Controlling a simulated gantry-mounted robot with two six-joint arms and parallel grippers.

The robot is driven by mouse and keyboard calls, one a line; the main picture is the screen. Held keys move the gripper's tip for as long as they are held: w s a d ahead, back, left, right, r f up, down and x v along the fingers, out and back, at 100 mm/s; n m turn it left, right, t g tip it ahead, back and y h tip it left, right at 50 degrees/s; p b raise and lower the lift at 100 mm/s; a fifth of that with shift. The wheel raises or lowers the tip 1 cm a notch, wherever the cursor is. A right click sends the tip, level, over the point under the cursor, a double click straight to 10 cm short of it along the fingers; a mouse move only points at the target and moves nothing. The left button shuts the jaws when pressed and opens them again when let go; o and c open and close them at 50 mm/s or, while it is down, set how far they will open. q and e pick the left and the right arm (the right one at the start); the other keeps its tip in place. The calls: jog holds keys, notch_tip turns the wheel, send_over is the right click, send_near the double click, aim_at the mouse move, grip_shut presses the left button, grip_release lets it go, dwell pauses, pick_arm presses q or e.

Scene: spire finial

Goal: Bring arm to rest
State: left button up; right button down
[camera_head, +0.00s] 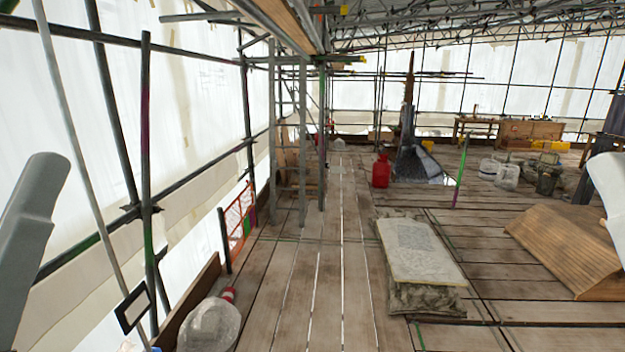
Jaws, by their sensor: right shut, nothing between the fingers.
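A pale, rounded part of my right arm (607,190) shows at the right edge, cut off by the frame. Its fingertips cannot be made out, and nothing is seen held there. A grey, rounded part of my left arm (30,230) rises at the left edge. My left gripper is outside the view. Both arm parts stand apart from the objects on the deck.
A pale slab on a stone block (420,252) lies mid-deck, with a slatted wooden piece (575,245) to its right. A red container (381,170) and a dark spire (408,130) stand farther back. Scaffold poles (148,190) line the left. The plank walkway (320,270) is mostly clear.

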notch_tip(320, 180, up, 25)
jog(key=p, duration=2.1)
jog(key=shift+f, duration=0.15)
